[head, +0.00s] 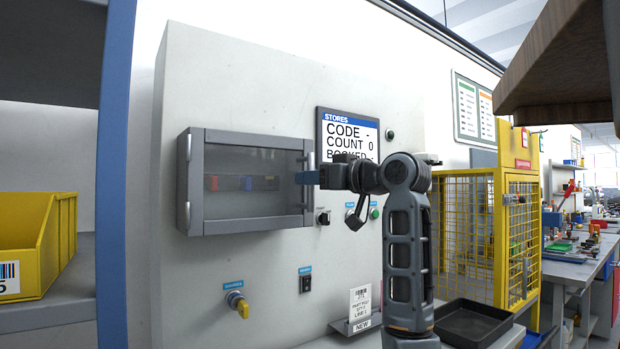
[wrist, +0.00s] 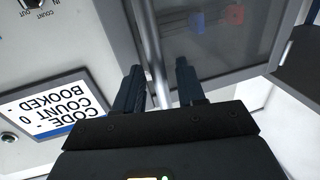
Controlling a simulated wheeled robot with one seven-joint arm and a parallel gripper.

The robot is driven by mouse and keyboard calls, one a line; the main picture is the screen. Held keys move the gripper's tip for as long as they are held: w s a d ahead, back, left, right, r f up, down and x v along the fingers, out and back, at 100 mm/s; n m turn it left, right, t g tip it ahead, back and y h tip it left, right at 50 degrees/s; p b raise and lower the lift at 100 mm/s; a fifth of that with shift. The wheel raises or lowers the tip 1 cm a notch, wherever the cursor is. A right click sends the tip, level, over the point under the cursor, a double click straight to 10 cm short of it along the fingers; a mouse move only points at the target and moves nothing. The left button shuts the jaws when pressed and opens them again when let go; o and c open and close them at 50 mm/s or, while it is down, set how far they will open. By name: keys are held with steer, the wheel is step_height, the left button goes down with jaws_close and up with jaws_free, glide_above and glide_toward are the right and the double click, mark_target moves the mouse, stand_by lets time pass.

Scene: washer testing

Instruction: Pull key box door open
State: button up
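The grey key box (head: 196,185) is fixed to the pale wall panel, and its framed glass door (head: 245,213) looks shut. Red and blue items show dimly behind the glass. The upright metal door handle (head: 310,158) is at the door's right edge, partly covered by my gripper (head: 305,177). In the wrist view, my gripper (wrist: 160,86) has its two dark fingers apart. The handle (wrist: 154,50) runs between them in the picture, with a gap towards the right finger. Whether either finger touches it is hard to tell.
A STORES display (head: 348,134) is right of the box. A black tray (head: 478,322) and yellow cage (head: 520,240) stand right. A blue shelf post (head: 116,180) and yellow bin (head: 40,240) are left.

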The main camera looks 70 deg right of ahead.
steer(key=shift+w+d, duration=0.2)
steer(key=shift+w, duration=0.3)
jaws_close()
stand_by(0.3)
